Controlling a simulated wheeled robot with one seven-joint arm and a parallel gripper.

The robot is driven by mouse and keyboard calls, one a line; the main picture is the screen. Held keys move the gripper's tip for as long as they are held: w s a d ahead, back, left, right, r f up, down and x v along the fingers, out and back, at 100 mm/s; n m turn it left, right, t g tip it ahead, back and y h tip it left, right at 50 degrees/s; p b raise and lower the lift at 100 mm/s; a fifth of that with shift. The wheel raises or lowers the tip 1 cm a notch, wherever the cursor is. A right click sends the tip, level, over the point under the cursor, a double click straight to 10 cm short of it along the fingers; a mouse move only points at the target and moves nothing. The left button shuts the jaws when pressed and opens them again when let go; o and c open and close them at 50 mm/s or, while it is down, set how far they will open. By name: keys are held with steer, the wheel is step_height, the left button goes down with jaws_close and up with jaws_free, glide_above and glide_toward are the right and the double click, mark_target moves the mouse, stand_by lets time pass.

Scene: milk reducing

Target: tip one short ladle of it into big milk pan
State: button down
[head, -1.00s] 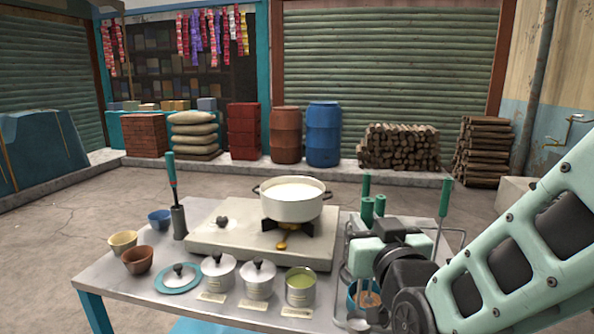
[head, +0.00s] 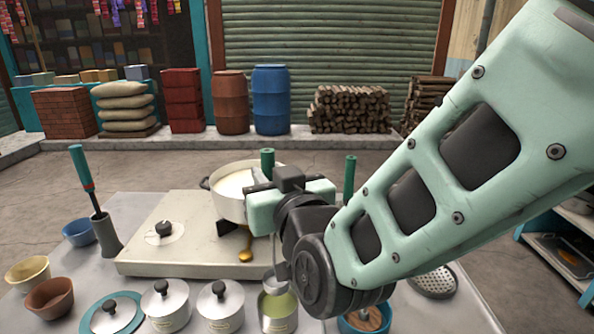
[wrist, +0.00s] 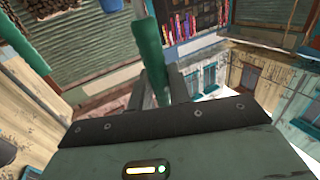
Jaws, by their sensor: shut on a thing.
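My gripper (head: 266,182) is shut on the green handle of a ladle (head: 267,161), which stands upright in it. The handle also shows between the fingers in the wrist view (wrist: 147,45). The ladle's small metal cup hangs just above or at the mouth of an open tin (head: 279,313) with pale green contents; I cannot tell whether the cup is inside it. What the cup holds is hidden. The big white milk pan (head: 232,208), with white milk in it, sits on the burner behind my gripper, which partly covers it.
Two lidded tins (head: 166,313) stand left of the open tin, with a lid on a teal plate (head: 90,322) beyond. Bowls (head: 50,299) and a green-red-handled tool (head: 84,172) stand left. Another green handle (head: 349,180) rises behind my arm. A wooden-looking item sits in a blue container (head: 364,320).

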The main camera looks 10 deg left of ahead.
step_height(320, 180, down, 10)
steer(key=b, duration=0.7)
steer(key=shift+b, duration=0.4)
steer(key=shift+r, duration=0.15)
stand_by(0.6)
steer(key=shift+r+p, duration=2.6)
steer(key=shift+r, duration=1.35)
steer(key=shift+s, duration=0.1)
steer(key=shift+s+a+n+p, duration=0.55)
steer(key=shift+s+a+n, duration=0.15)
steer(key=shift+a, duration=0.2)
steer(key=shift+s+a+n+p, duration=0.55)
steer(key=shift+s+a+n, duration=0.15)
steer(key=shift+a, duration=0.15)
